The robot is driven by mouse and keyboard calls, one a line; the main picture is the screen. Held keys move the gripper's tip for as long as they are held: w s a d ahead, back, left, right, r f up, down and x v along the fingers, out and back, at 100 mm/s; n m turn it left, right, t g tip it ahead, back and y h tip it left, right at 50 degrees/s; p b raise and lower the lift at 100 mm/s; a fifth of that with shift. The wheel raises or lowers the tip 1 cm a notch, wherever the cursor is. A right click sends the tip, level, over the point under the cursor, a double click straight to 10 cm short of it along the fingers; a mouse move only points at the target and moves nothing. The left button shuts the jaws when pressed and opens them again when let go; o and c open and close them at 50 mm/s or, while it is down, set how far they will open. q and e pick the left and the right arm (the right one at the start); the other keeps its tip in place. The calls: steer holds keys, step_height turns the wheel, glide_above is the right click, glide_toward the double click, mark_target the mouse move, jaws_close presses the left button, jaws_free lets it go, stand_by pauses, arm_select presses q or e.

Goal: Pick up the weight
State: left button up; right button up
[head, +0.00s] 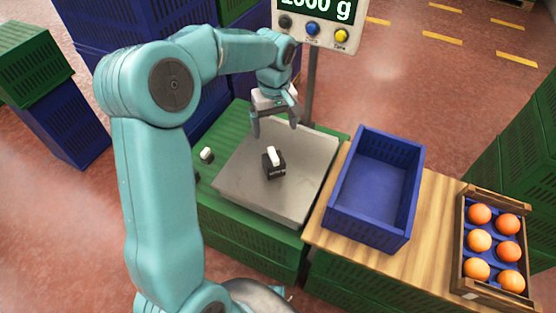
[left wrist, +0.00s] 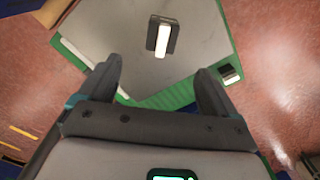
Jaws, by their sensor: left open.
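A black weight (head: 274,168) with a white handle sits on the grey scale plate (head: 300,195). The same weight (left wrist: 160,37) shows in the left wrist view, beyond the fingertips and roughly between them. A second, smaller black and white weight (head: 206,154) stands beside the plate on the green crate; it also shows in the left wrist view (left wrist: 230,73). My left gripper (head: 275,127) is open and empty, above the far edge of the plate and apart from the weight. My right gripper is not in view.
The scale's display (head: 317,20) reads 2000 g on a post behind the plate. An empty blue crate (head: 342,207) stands to the right on a wooden board (head: 433,215). A wooden box (head: 464,240) holds several oranges at far right. Green and blue crates are stacked around.

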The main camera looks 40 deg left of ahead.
mark_target(274, 154)
arm_select(q)
step_height(274, 154, down, 10)
steer(key=shift+s+f+b, duration=0.1)
steer(key=shift+f+b, duration=0.15)
steer(key=shift+b, duration=0.65)
steer(key=f, duration=0.3)
steer(key=f+b, duration=0.1)
steer(key=f, duration=0.1)
steer(key=shift+a+f, duration=0.25)
steer(key=shift+f, duration=0.05)
steer(key=shift+r, duration=0.1)
